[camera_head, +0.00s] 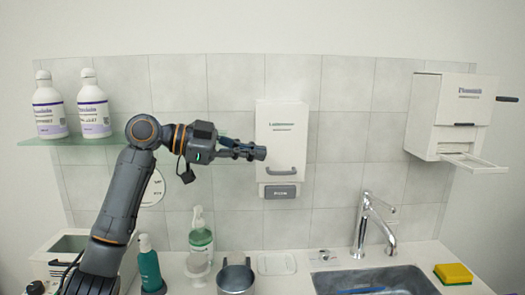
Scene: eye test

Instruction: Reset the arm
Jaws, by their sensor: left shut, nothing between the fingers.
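My left arm rises from the lower left and bends at an elbow in front of the tiled wall. My left gripper (256,152) points right, level, with its fingers shut and nothing between them. Its tips overlap the left part of a white wall dispenser (283,128) in the picture; I cannot tell whether they touch it. My right gripper is not in view.
Two white bottles (48,108) (94,107) stand on a glass shelf (35,142). On the counter are a teal bottle (149,266), a pump bottle (201,238), a metal cup (236,278), a sink with a tap (363,222) and a sponge (453,274). A white box (440,115) hangs right.

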